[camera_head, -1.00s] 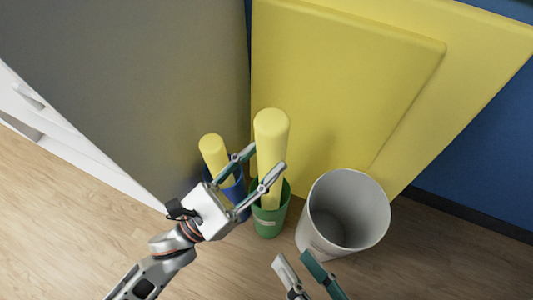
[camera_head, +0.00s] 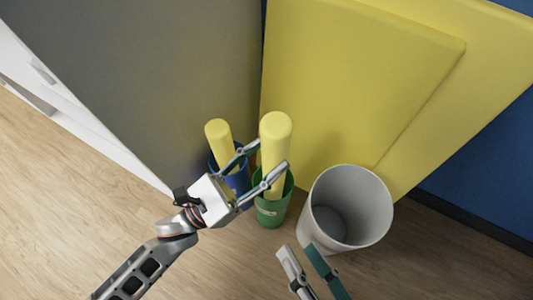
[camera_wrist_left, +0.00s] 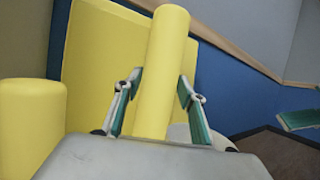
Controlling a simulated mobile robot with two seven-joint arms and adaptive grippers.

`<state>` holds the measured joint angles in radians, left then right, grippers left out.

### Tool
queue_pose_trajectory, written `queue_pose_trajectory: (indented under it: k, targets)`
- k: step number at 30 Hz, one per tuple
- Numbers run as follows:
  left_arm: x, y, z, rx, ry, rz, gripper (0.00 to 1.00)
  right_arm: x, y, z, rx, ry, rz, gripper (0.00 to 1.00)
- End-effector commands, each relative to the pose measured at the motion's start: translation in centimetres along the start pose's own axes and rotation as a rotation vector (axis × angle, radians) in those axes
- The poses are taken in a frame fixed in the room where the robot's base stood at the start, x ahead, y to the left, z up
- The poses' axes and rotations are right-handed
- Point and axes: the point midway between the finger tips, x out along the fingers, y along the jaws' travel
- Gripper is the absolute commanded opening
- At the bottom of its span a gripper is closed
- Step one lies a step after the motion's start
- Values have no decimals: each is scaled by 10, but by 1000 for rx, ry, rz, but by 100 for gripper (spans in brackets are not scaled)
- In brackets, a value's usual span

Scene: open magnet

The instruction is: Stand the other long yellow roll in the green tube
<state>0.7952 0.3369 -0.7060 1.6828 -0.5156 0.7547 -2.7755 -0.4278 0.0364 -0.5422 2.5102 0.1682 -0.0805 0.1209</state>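A long yellow roll (camera_head: 275,150) stands nearly upright with its lower end inside the green tube (camera_head: 271,212). How deep it sits is hidden by the tube wall. My left gripper (camera_head: 273,153) has one finger on each side of this roll, closed in against it. In the left wrist view the same roll (camera_wrist_left: 162,70) rises between the two fingertips (camera_wrist_left: 162,82). Another yellow roll (camera_head: 219,145) stands in the blue tube (camera_head: 239,180) to the left, and it shows at the left wrist view's left edge (camera_wrist_left: 30,130). My right gripper (camera_head: 302,262) is open and empty at the bottom.
A white bin (camera_head: 378,205) stands close to the right of the green tube. Yellow panels (camera_head: 360,80) lean behind the tubes. A grey panel (camera_head: 140,70) bounds the left. The wooden floor (camera_head: 60,220) is clear at the front left.

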Motion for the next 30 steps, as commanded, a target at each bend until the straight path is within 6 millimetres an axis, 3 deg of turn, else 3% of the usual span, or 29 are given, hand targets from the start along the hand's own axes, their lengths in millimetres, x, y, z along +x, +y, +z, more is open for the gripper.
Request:
queue_pose_trajectory:
  k: [14, 30]
  targets:
    - [-6, 0, -1, -1, 2, 1, 56, 0, -2, 1, 3, -1, -4, 40]
    - [-101, 0, -1, -1, 3, 2, 56, 0, -1, 1, 3, -1, -2, 40]
